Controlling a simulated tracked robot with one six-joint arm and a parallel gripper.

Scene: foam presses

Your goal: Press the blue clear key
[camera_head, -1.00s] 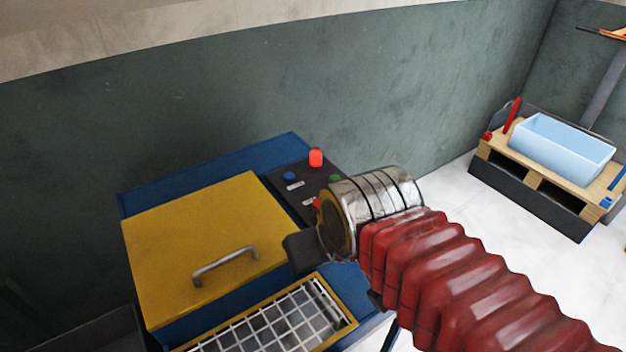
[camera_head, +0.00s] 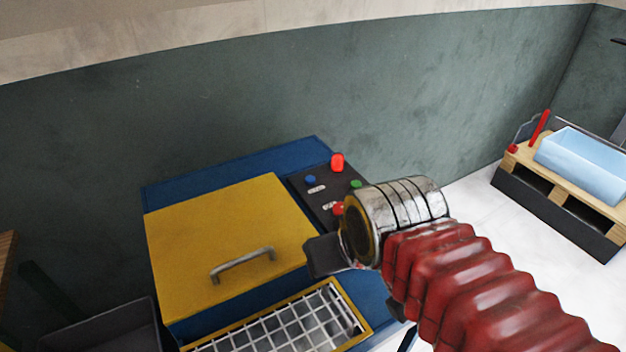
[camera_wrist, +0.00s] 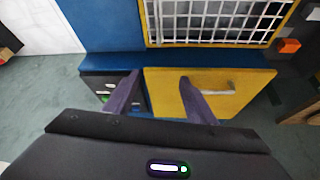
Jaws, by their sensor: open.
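The blue key (camera_head: 310,179) sits at the upper left of the dark control panel (camera_head: 318,208) on the blue press. A green key (camera_head: 356,184) and a red key (camera_head: 338,208) are on the same panel, with small white labels. My gripper (camera_head: 325,255) is in front of the panel, near the yellow lid's right edge, apart from the blue key. In the wrist view my gripper (camera_wrist: 158,85) is open and empty, one finger over the panel (camera_wrist: 100,88) and one over the yellow lid (camera_wrist: 225,90).
The yellow lid (camera_head: 225,235) with a grey handle is closed left of the panel. A red lamp (camera_head: 337,162) stands at the panel's back. A white grid (camera_head: 290,325) lies in front. A pallet with a light blue bin (camera_head: 585,163) stands at the right.

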